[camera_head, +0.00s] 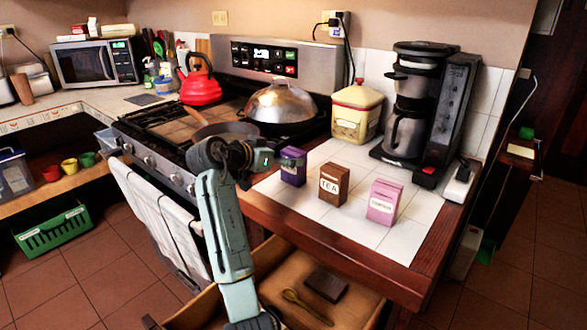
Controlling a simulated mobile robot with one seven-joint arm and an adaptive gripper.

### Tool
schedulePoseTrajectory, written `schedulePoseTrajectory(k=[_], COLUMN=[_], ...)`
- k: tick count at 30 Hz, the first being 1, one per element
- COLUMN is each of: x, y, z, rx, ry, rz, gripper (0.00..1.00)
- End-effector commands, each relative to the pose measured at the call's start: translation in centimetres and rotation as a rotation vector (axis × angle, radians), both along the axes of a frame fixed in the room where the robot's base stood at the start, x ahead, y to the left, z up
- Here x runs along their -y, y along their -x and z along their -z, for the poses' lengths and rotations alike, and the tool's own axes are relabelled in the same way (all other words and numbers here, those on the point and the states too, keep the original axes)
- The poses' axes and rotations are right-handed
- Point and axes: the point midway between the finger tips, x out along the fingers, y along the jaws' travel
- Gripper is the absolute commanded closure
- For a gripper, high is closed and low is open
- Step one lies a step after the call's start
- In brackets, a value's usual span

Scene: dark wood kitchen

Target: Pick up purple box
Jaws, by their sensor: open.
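The purple box (292,166) stands upright on the white tiled counter, left of the other boxes and close to the stove's edge. My gripper (262,161) is just left of the purple box, at the end of my arm. It is open and appears empty. A small gap seems to lie between it and the box. Its fingers are small and partly hidden by the wrist, so their exact spread is hard to see.
A brown tea box (333,184) and a pink box (384,202) stand to the right. Behind are a yellow canister (356,112) and a coffee maker (420,105). A pan (224,131) sits on the stove. An open drawer (275,285) juts out below the counter.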

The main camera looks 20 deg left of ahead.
Motion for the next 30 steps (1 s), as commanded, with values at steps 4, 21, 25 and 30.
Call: schedulePoseTrajectory(k=[4, 21, 25, 30], x=[0.9, 1.9, 1.9, 1.9], y=[-1.4, -3.9, -3.8, -3.8], z=[1.2, 2.2, 2.1, 2.1], rx=[-0.002, -0.001, -0.001, -0.001], ry=[0.000, 0.001, 0.001, 0.001], rz=[0.002, 0.001, 0.001, 0.001], gripper=[0.22, 0.31, 0.40, 0.51])
